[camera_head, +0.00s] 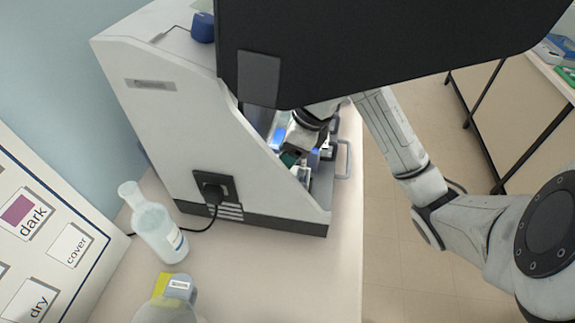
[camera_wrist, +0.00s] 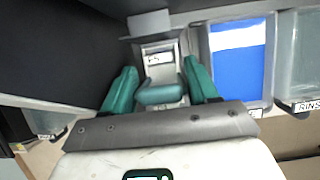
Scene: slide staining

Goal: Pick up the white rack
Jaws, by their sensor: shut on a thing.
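My gripper (camera_wrist: 160,90) has two teal fingers, shut on a grey-teal bar that looks like the handle of the white rack (camera_wrist: 158,58). The rack is a pale, narrow piece just beyond the fingers in the wrist view, with a small dark-lettered label on it. Its lower part is hidden by the bar and my fingers. In the head view my gripper (camera_head: 289,159) reaches into the open side of the staining machine (camera_head: 165,100). The rack cannot be made out clearly there.
A blue-filled bath (camera_wrist: 238,60) stands right of the rack, and a clear bath labelled RINS (camera_wrist: 298,60) beyond it. The machine's dark hood (camera_head: 370,45) hangs over my gripper. A wash bottle (camera_head: 158,228) and a yellow-labelled bottle (camera_head: 168,300) stand on the bench in front.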

